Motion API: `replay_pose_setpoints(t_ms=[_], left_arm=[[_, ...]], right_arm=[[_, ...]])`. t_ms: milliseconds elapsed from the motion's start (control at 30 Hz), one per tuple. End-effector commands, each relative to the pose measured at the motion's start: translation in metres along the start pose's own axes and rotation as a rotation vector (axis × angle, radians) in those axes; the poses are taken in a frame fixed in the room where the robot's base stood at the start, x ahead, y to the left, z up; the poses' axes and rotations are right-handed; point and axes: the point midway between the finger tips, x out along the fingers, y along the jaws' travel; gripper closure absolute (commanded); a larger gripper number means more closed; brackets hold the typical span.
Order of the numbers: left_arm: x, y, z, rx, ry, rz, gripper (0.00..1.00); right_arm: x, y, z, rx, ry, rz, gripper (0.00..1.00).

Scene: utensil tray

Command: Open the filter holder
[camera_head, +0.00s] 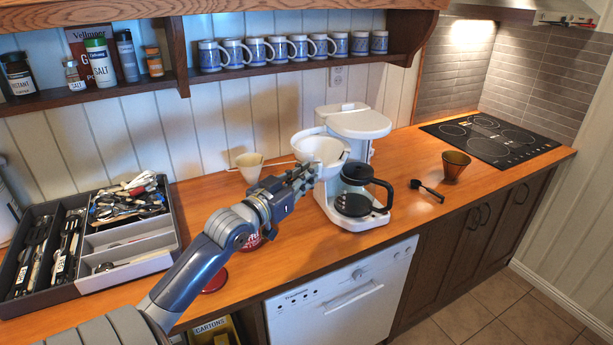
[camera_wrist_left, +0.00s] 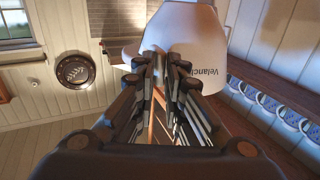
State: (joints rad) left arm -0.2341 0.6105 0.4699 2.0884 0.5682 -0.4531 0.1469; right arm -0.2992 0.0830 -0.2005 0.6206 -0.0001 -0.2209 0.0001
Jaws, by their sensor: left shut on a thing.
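The white coffee maker (camera_head: 358,122) stands upright on the wooden counter. Its white filter holder (camera_head: 318,148) sticks out at the left side of the machine, swung out from under the top, with its open upper side showing. My left gripper (camera_head: 312,176) is at the lower front of the holder, shut on it. In the left wrist view the fingers (camera_wrist_left: 165,65) meet the white lettered wall of the filter holder (camera_wrist_left: 192,35); the exact contact is partly hidden by the fingers. The glass carafe (camera_head: 353,203) with a black handle sits in the machine. My right gripper is not in view.
A pale cone-shaped filter (camera_head: 249,166) stands left of the machine. A red can (camera_head: 252,242) is partly hidden behind my arm. The utensil tray (camera_head: 178,240) is left; a mug shelf (camera_head: 280,72) hangs above.

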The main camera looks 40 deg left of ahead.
Motion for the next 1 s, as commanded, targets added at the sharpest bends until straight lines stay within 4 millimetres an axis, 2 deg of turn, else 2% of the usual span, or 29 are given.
replay_pose_setpoints(t_ms=[867, 900, 1000], left_arm=[[0.0001, -0.0002, 0.0012, 0.001, -0.003, -0.001, 1.00], [0.0001, -0.0002, 0.0013, 0.001, -0.003, -0.001, 0.85], [0.0001, -0.0001, 0.0012, 0.001, -0.003, -0.001, 0.83]], right_arm=[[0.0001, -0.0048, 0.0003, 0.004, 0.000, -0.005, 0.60], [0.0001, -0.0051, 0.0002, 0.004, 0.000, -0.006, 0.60], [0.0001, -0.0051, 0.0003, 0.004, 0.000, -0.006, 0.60]])
